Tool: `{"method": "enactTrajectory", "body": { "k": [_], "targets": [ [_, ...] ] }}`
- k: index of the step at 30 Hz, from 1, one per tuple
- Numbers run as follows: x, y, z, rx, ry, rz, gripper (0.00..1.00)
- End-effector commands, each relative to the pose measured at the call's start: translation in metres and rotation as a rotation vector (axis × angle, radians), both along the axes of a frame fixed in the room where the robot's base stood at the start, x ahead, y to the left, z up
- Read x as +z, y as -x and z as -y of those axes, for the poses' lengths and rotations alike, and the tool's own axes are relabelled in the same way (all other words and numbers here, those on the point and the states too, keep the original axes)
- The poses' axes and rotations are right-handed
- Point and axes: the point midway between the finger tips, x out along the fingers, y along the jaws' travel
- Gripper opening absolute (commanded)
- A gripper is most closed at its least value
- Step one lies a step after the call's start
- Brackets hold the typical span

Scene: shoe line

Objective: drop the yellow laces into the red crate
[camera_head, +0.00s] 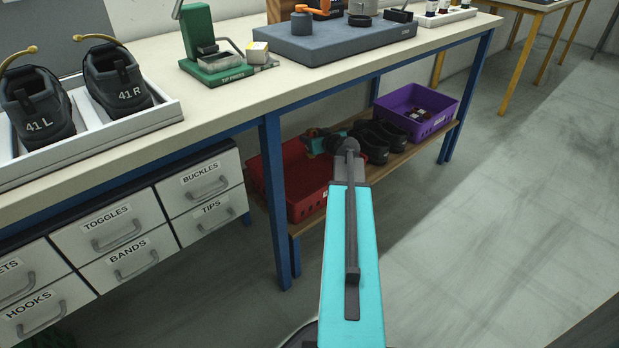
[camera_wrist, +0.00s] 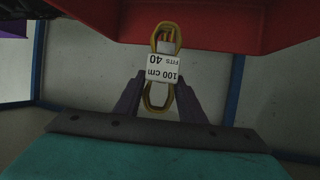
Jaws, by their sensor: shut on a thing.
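The yellow laces (camera_wrist: 163,38) are a looped bundle with a white paper band reading "100 cm fits 40", upside down in the wrist view. My gripper (camera_wrist: 158,80) is shut on the banded middle of the bundle. The red crate (camera_head: 305,207) stands on the low wooden shelf under the bench, behind a blue leg. In the head view my gripper (camera_head: 318,141) is at the crate's upper right, partly hidden by my arm; I cannot make out the laces there. A red crate wall (camera_wrist: 225,25) fills the top of the wrist view, beyond the laces.
Black shoes (camera_head: 378,140) stand on the shelf right of the red crate, close to my arm. A purple crate (camera_head: 432,126) is further right. The bench top (camera_head: 235,95) overhangs the shelf, and a blue leg (camera_head: 275,200) stands in front. The floor at right is clear.

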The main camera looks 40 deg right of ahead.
Motion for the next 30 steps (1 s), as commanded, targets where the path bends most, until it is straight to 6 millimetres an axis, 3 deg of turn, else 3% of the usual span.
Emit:
{"method": "enactTrajectory", "body": {
  "k": [15,29,30],
  "targets": [
    [-0.044,0.0,0.001,-0.001,-0.002,0.0,0.11],
    [-0.049,0.001,0.001,-0.001,-0.001,0.0,0.11],
    [-0.049,0.001,0.001,-0.002,-0.001,0.0,0.43]
  ]
}}
